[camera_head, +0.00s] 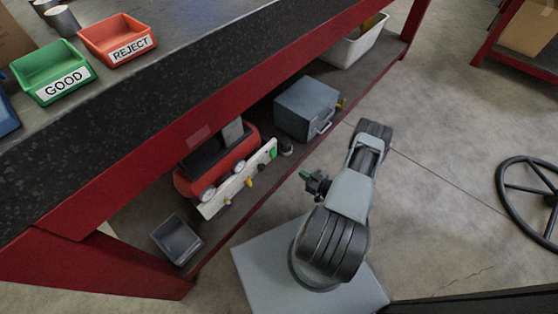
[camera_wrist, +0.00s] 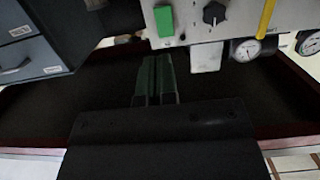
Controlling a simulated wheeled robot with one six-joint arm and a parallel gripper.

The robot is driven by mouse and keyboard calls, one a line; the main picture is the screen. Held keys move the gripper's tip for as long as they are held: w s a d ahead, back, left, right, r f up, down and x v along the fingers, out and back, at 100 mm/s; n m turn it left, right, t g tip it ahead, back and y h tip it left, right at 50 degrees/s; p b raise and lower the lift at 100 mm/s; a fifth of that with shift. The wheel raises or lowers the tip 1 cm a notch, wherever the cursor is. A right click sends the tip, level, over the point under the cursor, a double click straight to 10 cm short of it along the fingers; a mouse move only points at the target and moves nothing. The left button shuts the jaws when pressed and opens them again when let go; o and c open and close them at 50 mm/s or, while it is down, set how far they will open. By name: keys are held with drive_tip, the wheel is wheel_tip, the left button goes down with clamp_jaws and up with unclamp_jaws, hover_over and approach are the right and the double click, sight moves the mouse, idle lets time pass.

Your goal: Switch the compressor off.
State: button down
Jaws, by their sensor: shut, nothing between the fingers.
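The red compressor (camera_head: 219,172) sits on the shelf under the bench. A pale panel (camera_head: 238,184) stands along its front. A green switch (camera_head: 273,153) is at the panel's right end in the head view. In the wrist view the green switch (camera_wrist: 163,20) is at the top, left of a black knob (camera_wrist: 214,13) and a yellow lever (camera_wrist: 266,18). My gripper (camera_head: 304,174) is out in front of the panel, apart from it. In the wrist view its green fingers (camera_wrist: 156,62) are together and empty, appearing just below the green switch. I cannot tell the switch's position.
Gauges (camera_wrist: 248,50) sit low on the compressor's front. A grey toolbox (camera_head: 306,108) stands beside the compressor, and a small grey bin (camera_head: 177,239) is at the shelf's near end. The red bench edge (camera_head: 150,160) overhangs the shelf. Open floor (camera_head: 435,175) lies to the right.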

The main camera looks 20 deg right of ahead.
drive_tip(key=b, duration=0.4)
approach(273, 153)
drive_tip(key=w+a+f, duration=0.1)
drive_tip(key=w+f, duration=0.4)
drive_tip(key=shift+w+a, duration=0.55)
drive_tip(key=shift+w, duration=0.2)
